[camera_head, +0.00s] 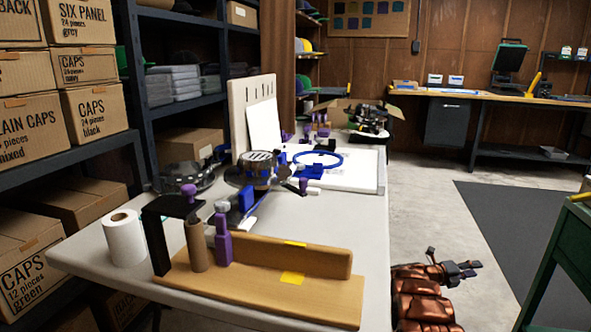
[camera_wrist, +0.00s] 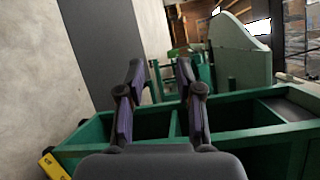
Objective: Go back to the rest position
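My gripper (camera_wrist: 160,75) shows in the wrist view with its two dark fingers apart and nothing between them. Behind the fingertips are the green bins and frame of a cart (camera_wrist: 100,150). In the head view my gripper (camera_head: 458,268) is low at the right of the white table (camera_head: 200,312), over the floor and apart from the table. The copper-coloured links of my arm are just below it.
A white roll (camera_head: 124,238) stands at left. A green cart (camera_head: 570,240) is at right. Floor and a dark mat (camera_head: 520,215) lie open between.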

